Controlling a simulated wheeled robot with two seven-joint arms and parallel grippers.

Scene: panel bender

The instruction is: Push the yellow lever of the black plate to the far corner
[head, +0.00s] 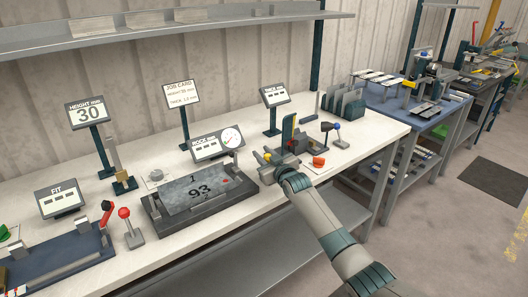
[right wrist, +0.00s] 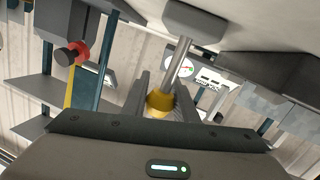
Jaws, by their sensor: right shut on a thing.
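My right gripper (head: 267,160) is over the bench, just right of that base. In the right wrist view its fingers are shut on the yellow end of a lever (right wrist: 160,103). A metal rod (right wrist: 181,65) runs from this yellow end to a grey block. In the head view the gripper largely hides the lever, so I cannot tell how it joins the plate. My left gripper is not in view.
A red-ball lever (head: 124,213) and a blue fixture (head: 60,262) stand to the left. A dial gauge display (head: 219,145) stands behind the plate. A black-knobbed lever (head: 334,128) and an orange knob (head: 318,162) are right of the gripper. The bench's front strip is clear.

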